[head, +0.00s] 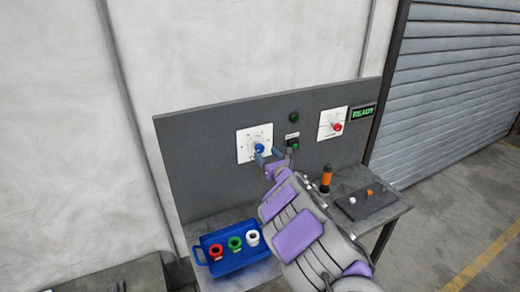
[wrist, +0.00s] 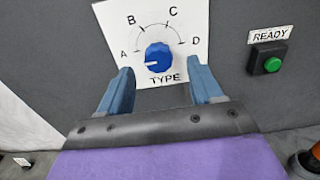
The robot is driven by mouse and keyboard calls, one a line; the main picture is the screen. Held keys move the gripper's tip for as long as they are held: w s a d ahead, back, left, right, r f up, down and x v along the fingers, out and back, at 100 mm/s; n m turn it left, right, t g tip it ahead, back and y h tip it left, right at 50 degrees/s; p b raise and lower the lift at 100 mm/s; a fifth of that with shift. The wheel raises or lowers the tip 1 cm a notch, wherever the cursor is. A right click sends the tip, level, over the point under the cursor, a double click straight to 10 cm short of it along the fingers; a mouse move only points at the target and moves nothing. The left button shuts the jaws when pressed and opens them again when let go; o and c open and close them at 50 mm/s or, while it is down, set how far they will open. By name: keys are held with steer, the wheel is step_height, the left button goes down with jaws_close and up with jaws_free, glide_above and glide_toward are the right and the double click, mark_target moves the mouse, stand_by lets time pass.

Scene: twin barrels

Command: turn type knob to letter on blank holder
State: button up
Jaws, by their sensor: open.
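The blue type knob (head: 259,148) sits on a white dial plate (head: 243,154) on the grey panel; it also shows in the wrist view (wrist: 158,55). The dial reads A, B, C, D from left to right over an arc. The knob's white mark points left, roughly toward the A side. My gripper (head: 268,155) is open just in front of the knob, slightly low, with one finger on each side of it in the wrist view. I cannot tell whether the fingers touch it. I cannot make out a letter on a blank holder.
A green button (wrist: 273,64) under a READY label is right of the dial. Further right is a second plate with a red knob (head: 337,127). On the bench are a blue tray (head: 207,263) with red, green and white rings, an orange-handled tool (head: 327,177) and a dark board (head: 377,207).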

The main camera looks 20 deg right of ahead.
mark_target(261, 150)
steer(key=w, duration=0.4)
steer(key=shift+w+a+f, duration=0.1)
steer(key=shift+w+a, duration=0.05)
steer(key=shift+a, duration=0.1)
steer(key=shift+w+d, duration=0.1)
steer(key=shift+w, duration=0.7)
steer(key=shift+c, duration=0.3)
steer(key=c, duration=1)
steer(key=shift+b, duration=0.35)
